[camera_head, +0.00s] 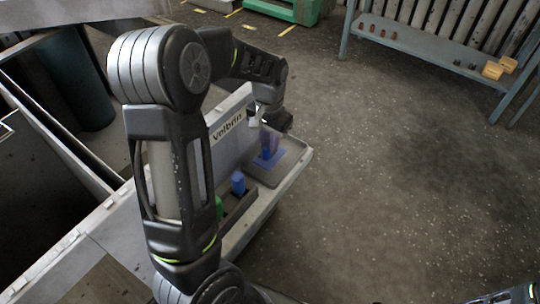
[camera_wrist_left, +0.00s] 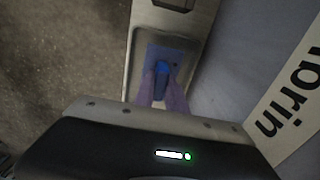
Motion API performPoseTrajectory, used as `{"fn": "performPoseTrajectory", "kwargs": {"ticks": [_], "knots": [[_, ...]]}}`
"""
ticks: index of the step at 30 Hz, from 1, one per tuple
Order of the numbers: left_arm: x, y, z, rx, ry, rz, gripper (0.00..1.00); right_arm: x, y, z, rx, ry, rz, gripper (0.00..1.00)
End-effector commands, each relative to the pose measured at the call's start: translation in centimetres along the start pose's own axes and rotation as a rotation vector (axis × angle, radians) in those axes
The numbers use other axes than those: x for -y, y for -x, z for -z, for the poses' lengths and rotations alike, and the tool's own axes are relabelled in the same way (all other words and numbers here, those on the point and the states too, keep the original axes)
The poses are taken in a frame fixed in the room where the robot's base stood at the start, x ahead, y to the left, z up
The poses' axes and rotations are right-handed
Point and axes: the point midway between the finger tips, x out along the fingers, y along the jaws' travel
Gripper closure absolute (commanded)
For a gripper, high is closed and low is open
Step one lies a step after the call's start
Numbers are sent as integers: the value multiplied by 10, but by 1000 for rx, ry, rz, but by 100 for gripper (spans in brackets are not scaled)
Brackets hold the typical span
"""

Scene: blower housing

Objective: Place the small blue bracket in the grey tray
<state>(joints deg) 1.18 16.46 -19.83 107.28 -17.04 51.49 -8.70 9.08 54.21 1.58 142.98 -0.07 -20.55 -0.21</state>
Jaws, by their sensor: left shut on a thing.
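The small blue bracket (camera_head: 267,154) is between the fingers of my left gripper (camera_head: 268,140), which is shut on it. The left wrist view also shows the bracket (camera_wrist_left: 162,68) between the two purplish fingers (camera_wrist_left: 162,88). Bracket and fingertips are over the grey tray (camera_head: 291,163), within its rim in both views. A flat blue patch shows on the tray floor around the bracket. I cannot tell whether the bracket touches the floor. The tray (camera_wrist_left: 140,38) also shows in the left wrist view. My right gripper is not in view.
Another blue piece (camera_head: 238,182) stands in a dark holder beside the tray, with a green piece (camera_head: 219,206) nearer. A panel lettered "Velbrin" (camera_head: 228,125) rises behind the tray. A shelf (camera_head: 425,45) stands at the back right. The floor on the right is clear.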

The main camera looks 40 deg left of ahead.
Motion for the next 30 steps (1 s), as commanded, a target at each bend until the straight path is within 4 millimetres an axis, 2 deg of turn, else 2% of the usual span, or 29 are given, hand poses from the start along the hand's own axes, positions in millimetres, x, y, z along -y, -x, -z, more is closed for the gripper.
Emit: {"fn": "performPoseTrajectory", "kwargs": {"ticks": [11,20,30], "knots": [[0,-7,0,-1,0,0,100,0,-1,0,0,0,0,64],[1,-42,0,1,0,1,100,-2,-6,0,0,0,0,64],[0,-44,0,-1,0,1,100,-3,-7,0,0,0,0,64]]}}
